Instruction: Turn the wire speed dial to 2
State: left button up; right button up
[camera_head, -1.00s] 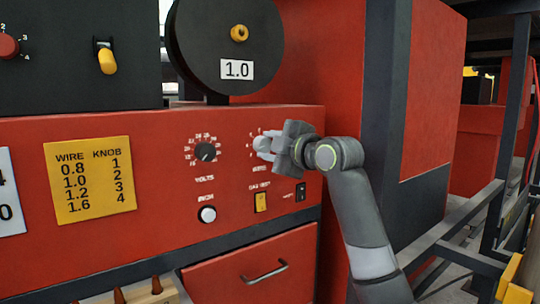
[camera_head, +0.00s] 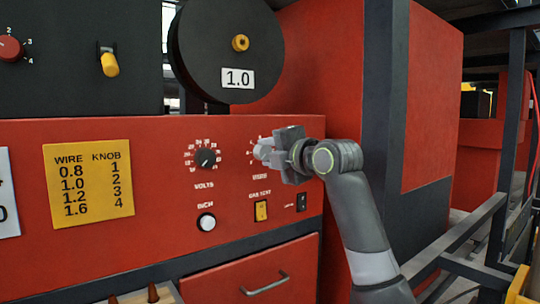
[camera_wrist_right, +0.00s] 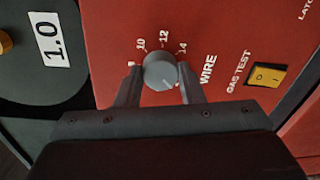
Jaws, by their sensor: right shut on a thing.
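The wire speed dial is a grey round knob (camera_wrist_right: 160,70) on the red panel, marked WIRE, with numbers such as 10, 12 and 14 around its upper side in the right wrist view. My right gripper (camera_wrist_right: 159,76) has one finger on each side of the knob and is shut on it. A faint light mark on the knob's face points toward the lower right in that view. In the head view my right gripper (camera_head: 264,150) hides most of the knob and part of its scale. My left gripper is not in view.
A yellow chart (camera_head: 88,180) pairs wire 1.0 with knob 2. The volts dial (camera_head: 206,158) sits left of my gripper; the yellow gas test switch (camera_head: 261,211) is below it. A black spool (camera_head: 225,45) labelled 1.0 is above.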

jog(key=shift+f, duration=0.1)
jog(key=o, duration=1)
jog(key=shift+s, duration=0.1)
jog(key=shift+s+d, duration=0.25)
jog(key=b+v, duration=0.4)
jog(key=v, duration=1.2)
jog(key=shift+s+b, duration=0.25)
jog(key=shift+b, duration=0.15)
jog(key=shift+d, duration=0.15)
